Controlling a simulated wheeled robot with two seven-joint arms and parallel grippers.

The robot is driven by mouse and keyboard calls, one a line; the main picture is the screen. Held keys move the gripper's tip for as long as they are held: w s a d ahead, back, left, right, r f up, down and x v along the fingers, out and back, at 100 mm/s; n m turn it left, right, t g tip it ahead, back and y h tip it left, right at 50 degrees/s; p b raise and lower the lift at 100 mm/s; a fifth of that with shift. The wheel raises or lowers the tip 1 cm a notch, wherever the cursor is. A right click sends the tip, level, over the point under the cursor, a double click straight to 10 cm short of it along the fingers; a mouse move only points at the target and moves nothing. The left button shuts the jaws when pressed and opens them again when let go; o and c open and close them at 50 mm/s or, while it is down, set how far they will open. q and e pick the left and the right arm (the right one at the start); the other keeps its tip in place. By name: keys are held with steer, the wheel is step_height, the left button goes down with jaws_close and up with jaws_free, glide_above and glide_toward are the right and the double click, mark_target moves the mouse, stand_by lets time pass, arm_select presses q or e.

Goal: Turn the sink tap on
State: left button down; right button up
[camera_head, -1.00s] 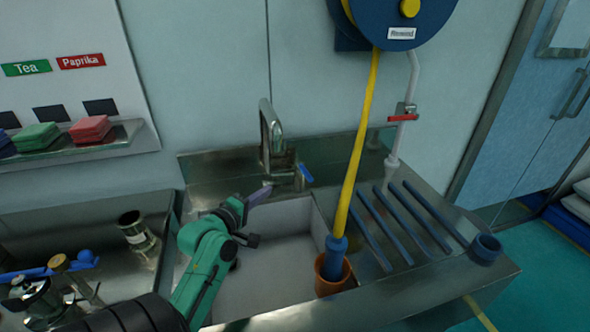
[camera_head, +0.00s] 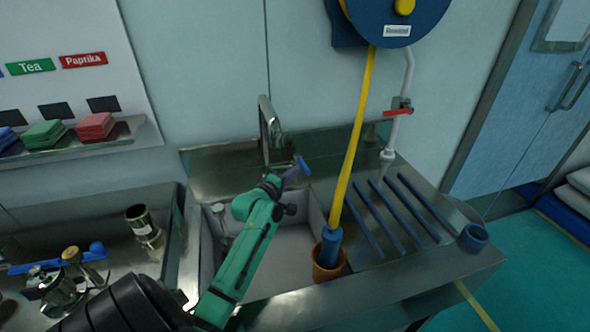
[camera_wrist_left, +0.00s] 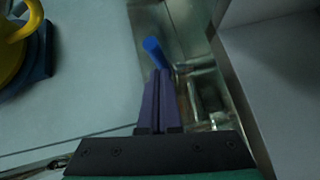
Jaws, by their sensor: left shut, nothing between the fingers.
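The steel sink tap (camera_head: 268,130) stands at the back of the sink, its curved spout upright. Its blue lever (camera_head: 303,165) sticks out on the right side of the tap; it also shows in the left wrist view (camera_wrist_left: 153,47). My left gripper (camera_head: 291,173) is shut and empty, its purple fingers right beside the lever. In the left wrist view the closed fingers (camera_wrist_left: 158,78) point at the lever and look very near its lower end; I cannot tell whether they touch. My gripper hides the tap's base in the head view. My right gripper is not in view.
The sink basin (camera_head: 285,262) lies below my left arm. A yellow hose (camera_head: 355,140) hangs from a blue reel (camera_head: 390,22) into an orange pot (camera_head: 328,266) to the right. A red-handled valve (camera_head: 398,111) sits on the wall pipe. A metal cup (camera_head: 142,224) stands left.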

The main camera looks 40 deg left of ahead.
arm_select(q)
steer(key=shift+w+d, duration=0.2)
steer(key=shift+d, duration=0.1)
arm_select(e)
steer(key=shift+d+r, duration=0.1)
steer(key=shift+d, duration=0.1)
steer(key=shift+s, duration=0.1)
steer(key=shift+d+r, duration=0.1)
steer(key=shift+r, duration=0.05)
arm_select(q)
steer(key=shift+w+d+r+p, duration=0.15)
steer(key=shift+w+d+p, duration=0.5)
steer(key=shift+d+p, duration=0.15)
steer(key=w+d, duration=0.1)
steer(key=w, duration=0.1)
steer(key=w+d+p, duration=0.1)
steer(key=shift+w+d, duration=0.15)
steer(key=shift+w, duration=0.2)
steer(key=w, duration=0.3)
steer(key=w+d, duration=0.1)
steer(key=w, duration=0.1)
steer(key=shift+f, duration=0.2)
steer(key=shift+b+x, duration=0.55)
steer(key=shift+x, duration=0.6)
steer(key=shift+w+a+r, duration=0.15)
steer(key=shift+w+r, duration=0.05)
steer(key=shift+r, duration=0.25)
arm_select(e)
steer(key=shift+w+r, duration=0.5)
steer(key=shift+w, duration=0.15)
